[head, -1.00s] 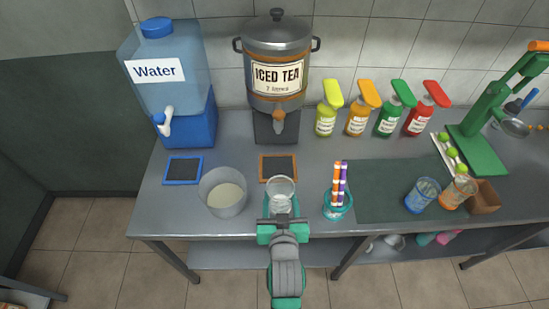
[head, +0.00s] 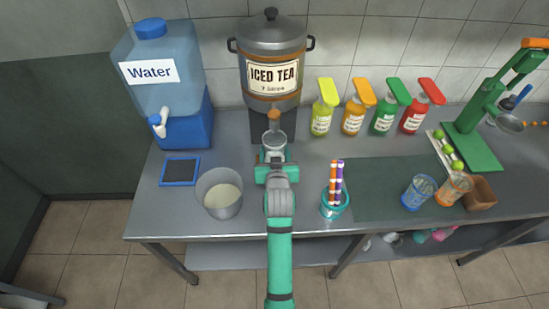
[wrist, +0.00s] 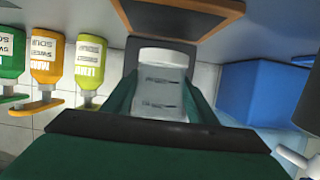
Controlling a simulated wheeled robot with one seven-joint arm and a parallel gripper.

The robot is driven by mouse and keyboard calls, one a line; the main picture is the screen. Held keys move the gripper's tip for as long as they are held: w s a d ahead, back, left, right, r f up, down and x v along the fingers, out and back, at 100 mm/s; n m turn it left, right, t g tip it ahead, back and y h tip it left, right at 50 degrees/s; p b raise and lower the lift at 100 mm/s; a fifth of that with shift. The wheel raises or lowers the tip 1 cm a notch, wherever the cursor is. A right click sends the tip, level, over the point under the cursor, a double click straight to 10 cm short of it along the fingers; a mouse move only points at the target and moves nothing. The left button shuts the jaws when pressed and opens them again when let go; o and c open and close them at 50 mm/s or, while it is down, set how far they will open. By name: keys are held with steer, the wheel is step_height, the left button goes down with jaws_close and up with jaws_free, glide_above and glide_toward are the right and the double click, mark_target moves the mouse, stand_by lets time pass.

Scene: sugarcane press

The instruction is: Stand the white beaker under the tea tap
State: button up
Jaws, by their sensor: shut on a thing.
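My gripper (head: 275,157) is shut on the white beaker (head: 274,142), a clear cup with a whitish look. The beaker also shows between the fingers in the wrist view (wrist: 161,84). In the head view it stands out just in front of the iced tea urn (head: 271,62), close below its orange-brown tap (head: 274,116). I cannot tell whether the beaker touches the surface or is exactly under the spout. My gripper hides the orange-framed slate on the table in the head view.
The blue water dispenser (head: 163,90) and a blue-framed slate (head: 180,171) are at left. A large tub (head: 219,193) stands left of my arm, a teal straw cup (head: 335,204) right of it. Several syrup bottles (head: 353,116) line the back right.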

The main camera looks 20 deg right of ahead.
steer(key=shift+w+f, duration=0.1)
steer(key=shift+f, duration=1.65)
steer(key=shift+f, duration=0.15)
steer(key=o, duration=1.3)
steer(key=shift+c, duration=0.2)
